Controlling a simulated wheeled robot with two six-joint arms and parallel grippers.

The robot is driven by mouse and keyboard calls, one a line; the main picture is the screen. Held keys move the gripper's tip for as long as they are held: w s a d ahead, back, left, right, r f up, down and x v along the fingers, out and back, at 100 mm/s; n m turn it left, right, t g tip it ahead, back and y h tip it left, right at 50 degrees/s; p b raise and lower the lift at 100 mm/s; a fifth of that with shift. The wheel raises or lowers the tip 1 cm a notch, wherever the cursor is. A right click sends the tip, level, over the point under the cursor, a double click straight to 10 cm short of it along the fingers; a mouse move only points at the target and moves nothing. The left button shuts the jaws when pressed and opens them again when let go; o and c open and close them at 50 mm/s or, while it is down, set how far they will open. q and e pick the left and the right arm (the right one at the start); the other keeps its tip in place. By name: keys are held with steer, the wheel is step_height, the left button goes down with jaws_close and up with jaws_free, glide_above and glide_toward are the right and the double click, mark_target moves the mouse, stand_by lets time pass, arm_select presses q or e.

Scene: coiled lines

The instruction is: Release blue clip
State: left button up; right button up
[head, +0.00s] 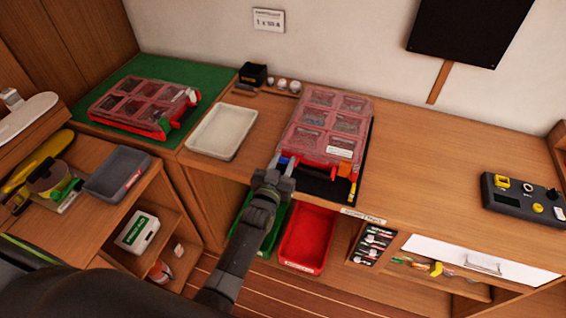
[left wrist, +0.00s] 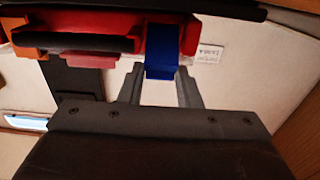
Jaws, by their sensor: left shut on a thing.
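A red case (head: 318,158) with a clear lid over several compartments stands on the middle worktop. Its blue clip (head: 284,160) is at the left of the front edge, and an orange-yellow clip (head: 345,170) is at the right. My left gripper (head: 277,174) reaches up to the case front at the blue clip. In the left wrist view the blue clip (left wrist: 161,60) hangs between the two fingers of my left gripper (left wrist: 160,80), which is shut on it. Part of the clip is hidden by the gripper in the head view. My right gripper is not in view.
A pale tray (head: 221,132) stands left of the case. A second, similar case (head: 142,107) lies on a green mat (head: 215,77). Red (head: 308,238) and green bins sit below the worktop edge. A control box (head: 522,200) is at right; the worktop between is clear.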

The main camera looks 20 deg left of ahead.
arm_select(q)
steer(key=f+t+b, duration=0.1)
steer(key=b, duration=0.1)
steer(key=shift+s+b, duration=0.2)
steer(key=shift+b, duration=0.1)
steer(key=shift+t+b, duration=0.3)
steer(key=shift+b, duration=0.05)
steer(key=shift+s+r, duration=0.1)
steer(key=o, duration=1)
